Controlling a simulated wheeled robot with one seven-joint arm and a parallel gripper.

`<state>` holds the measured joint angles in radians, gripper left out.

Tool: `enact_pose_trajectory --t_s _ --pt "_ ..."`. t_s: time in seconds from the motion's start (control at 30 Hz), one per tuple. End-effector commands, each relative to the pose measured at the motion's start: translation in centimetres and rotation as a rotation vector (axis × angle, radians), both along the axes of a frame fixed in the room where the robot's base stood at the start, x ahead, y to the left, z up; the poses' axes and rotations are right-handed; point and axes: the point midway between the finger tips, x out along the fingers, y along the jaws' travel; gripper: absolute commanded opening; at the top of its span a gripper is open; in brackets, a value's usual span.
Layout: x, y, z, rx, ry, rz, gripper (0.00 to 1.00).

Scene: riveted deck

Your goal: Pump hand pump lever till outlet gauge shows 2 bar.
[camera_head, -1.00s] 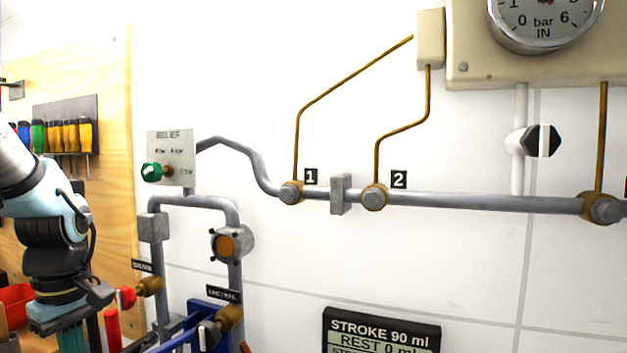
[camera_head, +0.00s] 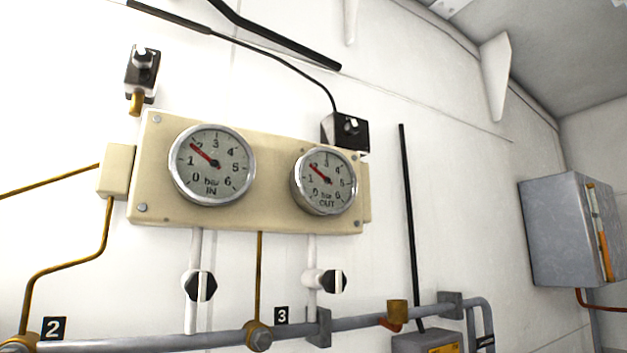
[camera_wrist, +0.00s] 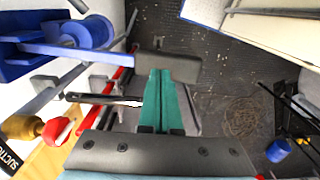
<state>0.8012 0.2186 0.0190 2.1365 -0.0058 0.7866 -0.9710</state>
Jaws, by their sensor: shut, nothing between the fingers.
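The outlet gauge (camera_head: 325,181), marked OUT, is at the right of a cream panel in the head view. Its red needle points up-left, at about 2 bar. My gripper (camera_wrist: 161,72) shows in the wrist view with its teal fingers shut together and nothing between them. A blue bar (camera_wrist: 85,52), which looks like the pump lever, runs from the blue pump body (camera_wrist: 88,35) to a dark grey crosspiece (camera_wrist: 180,67) at my fingertips. I cannot tell whether they touch. The head view does not show my gripper or the pump.
The inlet gauge (camera_head: 212,165), marked IN, reads about 2 bar. A grey pipe (camera_head: 180,341) runs below the panel. A red rod (camera_wrist: 104,92) lies left of my fingers. A grey cabinet (camera_head: 560,232) hangs at the far right.

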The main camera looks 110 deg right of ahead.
Motion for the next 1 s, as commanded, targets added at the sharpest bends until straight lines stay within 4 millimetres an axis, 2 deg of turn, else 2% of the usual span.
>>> enact_pose_trajectory --t_s 0.67,1.0 --pt "0.0 0.0 -0.1 0.0 0.0 0.0 0.0" --pt "0.0 0.0 -2.8 0.001 0.001 0.0 0.0"
